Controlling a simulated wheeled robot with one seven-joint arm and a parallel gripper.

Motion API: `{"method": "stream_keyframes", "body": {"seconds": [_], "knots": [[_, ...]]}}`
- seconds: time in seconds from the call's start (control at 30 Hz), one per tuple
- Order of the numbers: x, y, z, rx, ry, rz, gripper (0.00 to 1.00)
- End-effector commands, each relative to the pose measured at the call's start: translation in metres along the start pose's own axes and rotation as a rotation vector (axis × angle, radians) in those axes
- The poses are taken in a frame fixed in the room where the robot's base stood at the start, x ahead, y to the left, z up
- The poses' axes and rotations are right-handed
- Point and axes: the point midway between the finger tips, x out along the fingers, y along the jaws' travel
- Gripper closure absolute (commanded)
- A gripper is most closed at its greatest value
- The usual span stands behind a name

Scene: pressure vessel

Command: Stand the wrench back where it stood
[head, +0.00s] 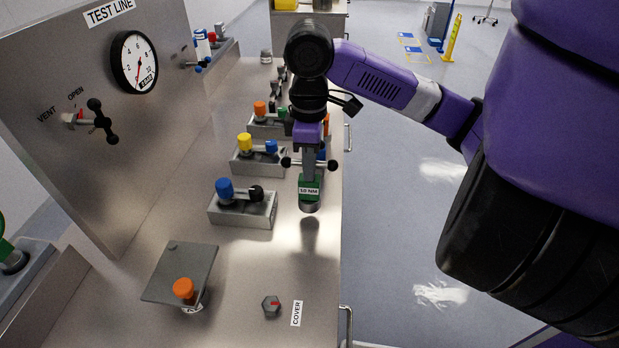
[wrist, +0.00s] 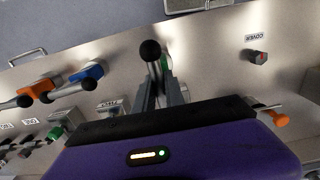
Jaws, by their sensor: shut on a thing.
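The wrench (head: 309,190) is a grey T-handled tool with black balls on its crossbar, a green labelled band and a round grey lower end. My gripper (head: 310,158) is shut on its upper part and holds it upright above the bench (head: 255,250), near the right edge. A dark shadow lies on the bench just below its lower end, which looks clear of the surface. In the wrist view a black ball of the wrench (wrist: 151,50) and a bit of green show beyond the fingers (wrist: 160,92). The place where it stood cannot be told.
Grey blocks with blue (head: 242,207) and yellow (head: 245,143) knobs stand left of the wrench. A tilted plate with an orange knob (head: 184,289), a hex knob (head: 271,306) and a COVER label are nearer. The gauge panel (head: 140,120) rises at left. Bench between blocks and hex knob is clear.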

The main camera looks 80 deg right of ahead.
Motion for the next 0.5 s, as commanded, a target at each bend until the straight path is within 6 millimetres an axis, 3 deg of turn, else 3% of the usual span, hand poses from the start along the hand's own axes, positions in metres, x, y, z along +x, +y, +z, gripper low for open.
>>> {"method": "stream_keyframes", "body": {"seconds": [0.3,0.5], "knots": [[0.035,0.000,0.000,0.001,0.001,0.000,1.00],[0.037,0.000,0.000,0.000,0.002,0.001,1.00]]}}
